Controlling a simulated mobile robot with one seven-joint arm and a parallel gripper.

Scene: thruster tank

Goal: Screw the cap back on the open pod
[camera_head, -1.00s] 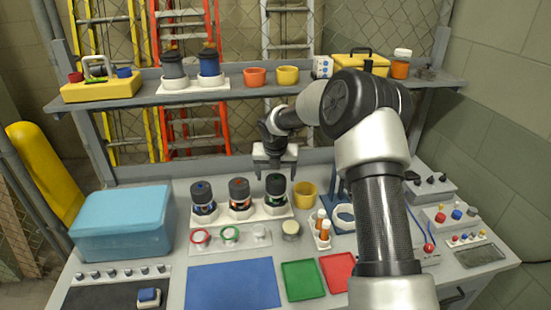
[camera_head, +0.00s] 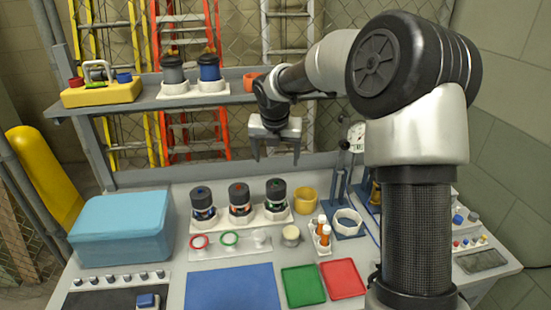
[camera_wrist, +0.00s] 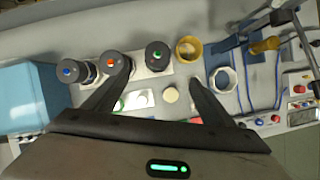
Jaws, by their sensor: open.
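Three dark-topped pods stand upright in a white rack: the blue-marked pod (camera_head: 203,200), the red-orange-marked pod (camera_head: 239,198) and the green-marked pod (camera_head: 276,195). Their tops also show in the wrist view: blue (camera_wrist: 70,70), orange (camera_wrist: 112,62) and green (camera_wrist: 157,55). I cannot tell which pod is open. A pale round piece (camera_head: 290,234), perhaps a cap, sits in front of the rack and shows in the wrist view (camera_wrist: 170,95). My gripper (camera_head: 277,155) is open and empty, pointing down above the green-marked pod and apart from it.
A white strip (camera_head: 210,252) with a red ring and a green ring lies before the rack. A yellow cup (camera_head: 305,200) and a blue stand (camera_head: 347,228) are to the right. A blue box (camera_head: 122,225) is left. A shelf (camera_head: 130,100) crosses behind.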

